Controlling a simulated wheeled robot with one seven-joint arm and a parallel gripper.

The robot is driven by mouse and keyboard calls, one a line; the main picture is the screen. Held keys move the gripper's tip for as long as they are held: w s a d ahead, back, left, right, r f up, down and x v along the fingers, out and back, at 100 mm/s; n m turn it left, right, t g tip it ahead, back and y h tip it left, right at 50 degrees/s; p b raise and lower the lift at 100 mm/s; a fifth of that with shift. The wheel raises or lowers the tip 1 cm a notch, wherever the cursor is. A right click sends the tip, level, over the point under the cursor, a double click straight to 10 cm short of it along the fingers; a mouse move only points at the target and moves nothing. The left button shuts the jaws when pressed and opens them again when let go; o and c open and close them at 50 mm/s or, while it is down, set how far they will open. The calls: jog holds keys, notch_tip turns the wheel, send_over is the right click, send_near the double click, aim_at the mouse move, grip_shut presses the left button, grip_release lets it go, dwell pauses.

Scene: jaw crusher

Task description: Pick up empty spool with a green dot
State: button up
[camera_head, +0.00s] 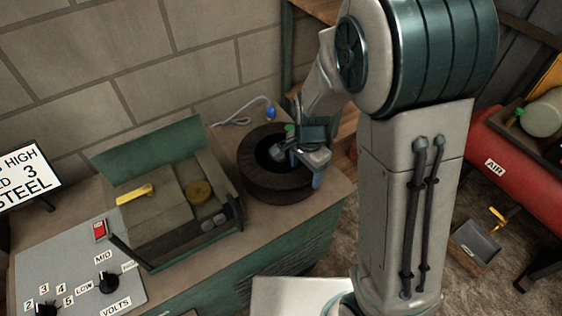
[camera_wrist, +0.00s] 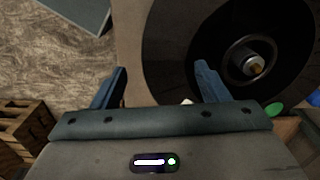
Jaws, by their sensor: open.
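A dark, round spool (camera_head: 262,185) lies flat on the bench top, close to its right end. In the wrist view the spool (camera_wrist: 180,50) fills the upper right, with a metal hub and a brass-coloured bolt at its middle. A green dot (camera_wrist: 275,109) shows at its lower edge there; a green spot (camera_head: 290,130) also shows at its far side in the head view. My gripper (camera_head: 308,165) is over the spool's right side and partly hides it. Contact with the spool cannot be told.
An open machine (camera_head: 165,205) with a green lid and yellow handle stands left of the spool. A control panel (camera_head: 75,275) with dials is at the front left. A block wall (camera_head: 190,60) closes the back. A red air tank (camera_head: 515,160) and small bin (camera_head: 475,245) are at right.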

jog(key=shift+w+f, duration=0.2)
jog(key=shift+f, duration=1.05)
jog(key=shift+w+f, duration=0.2)
jog(key=shift+f, duration=1.05)
jog(key=c, duration=1.4)
jog(key=shift+o, duration=0.2)
jog(key=shift+r, duration=0.1)
notch_tip(320, 180, up, 18)
notch_tip(320, 180, up, 13)
jog(key=p, duration=1.1)
send_over(305, 174)
